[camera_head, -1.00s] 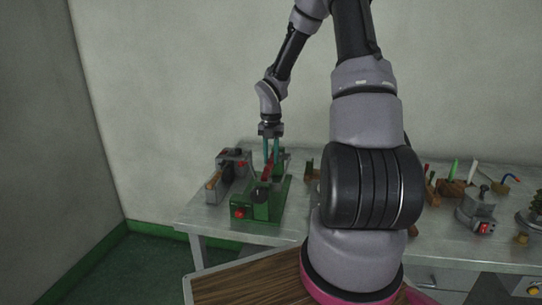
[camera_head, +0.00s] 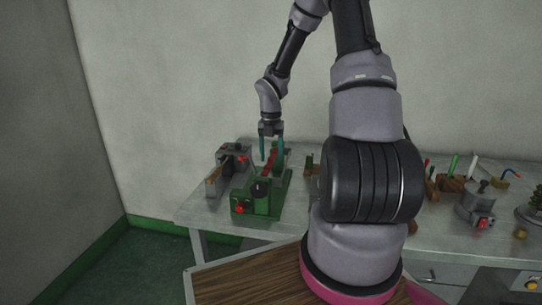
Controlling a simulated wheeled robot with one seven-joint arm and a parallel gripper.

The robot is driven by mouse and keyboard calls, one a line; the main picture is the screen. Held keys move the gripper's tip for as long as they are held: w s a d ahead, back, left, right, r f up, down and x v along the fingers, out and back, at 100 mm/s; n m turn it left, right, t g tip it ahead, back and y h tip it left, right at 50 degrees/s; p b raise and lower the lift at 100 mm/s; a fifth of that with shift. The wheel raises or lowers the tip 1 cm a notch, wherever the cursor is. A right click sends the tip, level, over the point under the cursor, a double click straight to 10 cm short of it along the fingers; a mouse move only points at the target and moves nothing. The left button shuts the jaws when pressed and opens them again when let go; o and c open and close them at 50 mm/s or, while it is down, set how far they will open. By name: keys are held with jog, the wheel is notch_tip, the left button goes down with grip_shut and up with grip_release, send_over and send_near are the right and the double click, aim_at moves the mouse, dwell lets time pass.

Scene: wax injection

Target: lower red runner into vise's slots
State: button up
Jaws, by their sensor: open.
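The green vise (camera_head: 257,200) stands on the metal table at the left, with a red knob at its front and a dark round part on top. The red runner (camera_head: 268,166) lies at the vise, below and between my gripper's fingers. Whether it sits fully in the slots is too small to tell. My gripper (camera_head: 271,153) points down over the vise. Its two teal fingers are open and spread apart, one to each side of the runner.
A grey device with a wooden handle (camera_head: 215,184) stands just left of the vise. A grey pot-like device (camera_head: 478,206), a wooden block with coloured tools (camera_head: 452,186) and other items stand at the table's right. My own arm hides the table's middle.

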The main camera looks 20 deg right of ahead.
aim_at(271, 158)
notch_tip(271, 158, up, 11)
jog(key=shift+f, duration=0.15)
dwell(0.5)
